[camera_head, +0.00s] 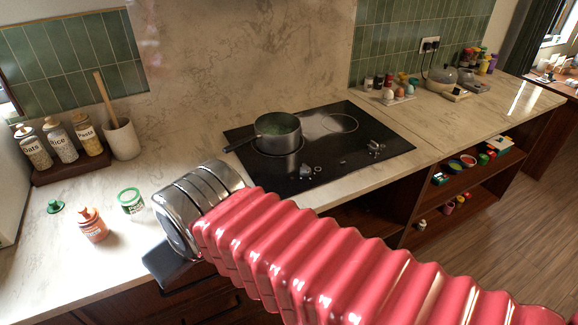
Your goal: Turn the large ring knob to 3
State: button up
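The black cooktop (345,165) is set into the marble counter. One group of small knobs (306,172) is near its front left edge, and a second group (375,147) is at its front right. The knobs are too small here for me to tell which is the large ring knob or to read any setting. My gripper (168,268) is a dark shape at the end of my red ribbed arm, over the counter's front edge. It is left of the cooktop and apart from the knobs. Its fingers are not clear enough to show whether they are open.
A pot (277,132) stands on the cooktop's left side, its handle pointing left. Labelled jars (61,142) and a utensil crock (121,140) are at back left. My arm crosses the front.

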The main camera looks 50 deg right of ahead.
aim_at(305, 171)
jog(key=u, duration=0.35)
jog(key=k, duration=1.15)
jog(key=z, duration=0.5)
jog(key=i, duration=1)
jog(key=z, duration=0.05)
